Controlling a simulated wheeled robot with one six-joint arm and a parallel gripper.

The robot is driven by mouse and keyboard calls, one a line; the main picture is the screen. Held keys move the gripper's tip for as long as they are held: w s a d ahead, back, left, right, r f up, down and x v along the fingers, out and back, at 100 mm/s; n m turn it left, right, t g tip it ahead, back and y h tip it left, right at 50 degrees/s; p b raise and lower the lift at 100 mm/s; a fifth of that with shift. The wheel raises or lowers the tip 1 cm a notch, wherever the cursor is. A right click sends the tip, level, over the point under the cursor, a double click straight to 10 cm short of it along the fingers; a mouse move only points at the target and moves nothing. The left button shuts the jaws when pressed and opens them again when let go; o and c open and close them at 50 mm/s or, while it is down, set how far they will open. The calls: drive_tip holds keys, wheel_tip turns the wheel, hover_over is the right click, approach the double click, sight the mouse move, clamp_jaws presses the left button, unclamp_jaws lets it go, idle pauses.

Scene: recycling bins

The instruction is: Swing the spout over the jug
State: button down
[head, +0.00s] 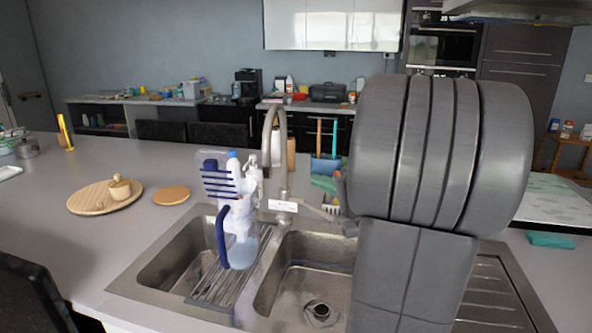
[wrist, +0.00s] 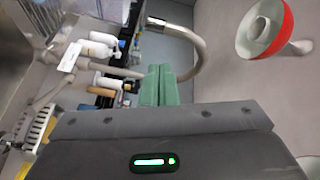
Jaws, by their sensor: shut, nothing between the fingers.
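The steel tap with its arched spout (head: 284,150) stands behind the sink; the spout's free end hangs to the left of its upright. The clear bluish jug (head: 243,250) with a dark blue handle stands on the rack between the basins, left of and below the spout's end.
A pale, slatted blue item (head: 218,182) and a soap bottle (head: 254,172) stand near the tap. A wooden board (head: 90,203) lies at the left. A red and white round object (wrist: 268,32) shows in the wrist view. The left counter is mostly clear.

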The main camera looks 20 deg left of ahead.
sight(271, 173)
drive_tip(key=w+a+m, duration=0.1)
drive_tip(key=a, duration=0.2)
drive_tip(key=w+a+f+g+p, duration=0.1)
drive_tip(key=a, duration=0.3)
drive_tip(key=w+a+m, duration=0.1)
drive_tip(key=a, duration=0.3)
drive_tip(key=shift+w+f+m+g+y+p, duration=0.25)
drive_tip(key=shift+m+g+y+p, duration=0.05)
drive_tip(key=shift+g+y, duration=0.1)
idle(0.4)
drive_tip(key=a, duration=0.3)
drive_tip(key=s+a+m+t+p, duration=0.1)
drive_tip(key=a, duration=0.2)
drive_tip(key=a+t, duration=0.1)
drive_tip(key=a, duration=0.2)
drive_tip(key=shift+s+a+h, duration=0.15)
drive_tip(key=shift+a+h, duration=0.15)
drive_tip(key=shift+h, duration=0.1)
drive_tip(key=shift+s+p, duration=0.1)
drive_tip(key=shift+p, duration=0.2)
